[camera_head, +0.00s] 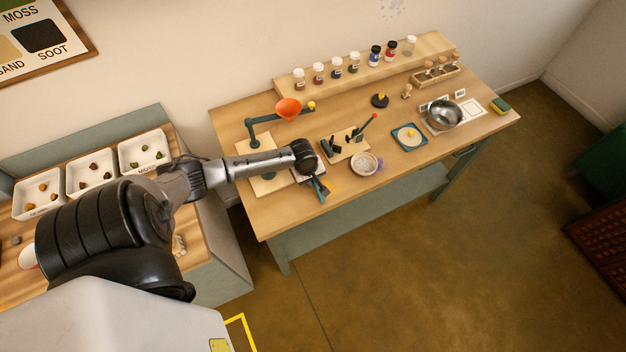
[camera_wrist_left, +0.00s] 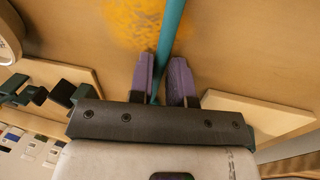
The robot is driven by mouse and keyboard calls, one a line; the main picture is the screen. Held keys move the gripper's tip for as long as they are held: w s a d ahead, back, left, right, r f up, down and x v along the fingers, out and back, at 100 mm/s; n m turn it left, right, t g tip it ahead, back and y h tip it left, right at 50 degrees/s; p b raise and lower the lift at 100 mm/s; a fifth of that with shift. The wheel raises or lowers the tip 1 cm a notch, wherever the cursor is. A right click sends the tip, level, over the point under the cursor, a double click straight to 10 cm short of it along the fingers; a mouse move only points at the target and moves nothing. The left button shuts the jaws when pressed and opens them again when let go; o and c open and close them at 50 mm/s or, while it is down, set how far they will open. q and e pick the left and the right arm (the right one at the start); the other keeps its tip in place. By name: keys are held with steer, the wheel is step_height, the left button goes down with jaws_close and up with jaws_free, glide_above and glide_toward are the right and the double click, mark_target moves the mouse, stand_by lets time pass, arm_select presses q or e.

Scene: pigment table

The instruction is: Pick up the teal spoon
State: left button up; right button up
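The teal spoon shows as a slim teal handle (camera_wrist_left: 170,32) in the left wrist view, running from the top edge down between my gripper's two purple fingers. The spoon's bowl cannot be made out. My right gripper is not in view.
Yellow powder (camera_wrist_left: 132,22) lies on the wooden tabletop by the handle. A grey-white bowl (camera_head: 364,163) stands just right of the gripper. A board with a red-tipped lever (camera_head: 348,143) is behind it.

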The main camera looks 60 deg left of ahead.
arm_select(q)
steer(key=shift+c, duration=0.2)
jaws_close()
